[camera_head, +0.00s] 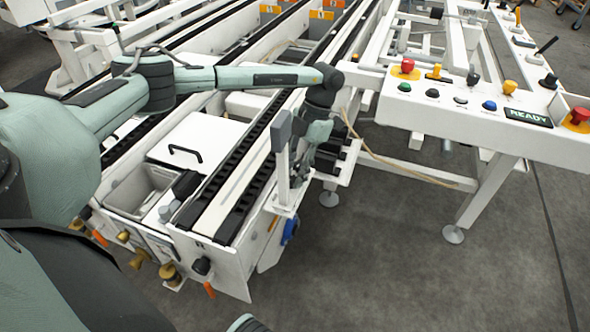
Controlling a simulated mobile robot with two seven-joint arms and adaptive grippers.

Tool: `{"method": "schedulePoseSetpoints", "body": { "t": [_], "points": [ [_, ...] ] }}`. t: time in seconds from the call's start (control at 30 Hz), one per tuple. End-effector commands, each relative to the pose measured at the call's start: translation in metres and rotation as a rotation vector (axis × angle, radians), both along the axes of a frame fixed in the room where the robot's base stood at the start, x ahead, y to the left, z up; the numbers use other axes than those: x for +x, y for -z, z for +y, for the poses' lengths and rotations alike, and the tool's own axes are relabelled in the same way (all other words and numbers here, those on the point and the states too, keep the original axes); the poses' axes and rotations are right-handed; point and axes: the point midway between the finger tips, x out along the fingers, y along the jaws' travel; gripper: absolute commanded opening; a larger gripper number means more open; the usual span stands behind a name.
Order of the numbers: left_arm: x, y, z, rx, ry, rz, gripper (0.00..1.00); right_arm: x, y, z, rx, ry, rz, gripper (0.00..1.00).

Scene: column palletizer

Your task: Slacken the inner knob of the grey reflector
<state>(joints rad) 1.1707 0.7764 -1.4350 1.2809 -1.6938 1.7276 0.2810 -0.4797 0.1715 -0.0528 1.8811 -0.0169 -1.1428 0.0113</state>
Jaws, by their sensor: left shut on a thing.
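The grey reflector (281,130) is a small grey block on top of a white upright post, at the near end of the conveyor in the head view. My left arm reaches across the conveyor from the left, and its left gripper (303,167) points down just right of the post. The left gripper is shut at the reflector's bracket, on what appears to be the inner knob. The knob itself is hidden by the fingers and too small to make out. My right gripper is not in view.
A white control panel (470,108) with buttons, levers and a READY label stands to the right. A blue part (290,230) hangs below the reflector bracket. A tan cable (400,168) runs right behind the gripper. The grey floor (350,270) in front is clear.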

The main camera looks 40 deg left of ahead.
Motion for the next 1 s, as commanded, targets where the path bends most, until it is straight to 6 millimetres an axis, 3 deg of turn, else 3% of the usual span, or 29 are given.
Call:
{"method": "schedulePoseSetpoints", "body": {
  "t": [0.5, 1.0],
  "points": [
    [0.000, -0.001, 0.004, 0.000, -0.357, 0.001, 0.00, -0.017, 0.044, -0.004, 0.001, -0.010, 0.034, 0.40],
    [0.000, 0.000, 0.005, 0.000, -0.432, -0.001, 0.00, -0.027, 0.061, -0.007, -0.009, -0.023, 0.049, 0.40]
  ]
}}
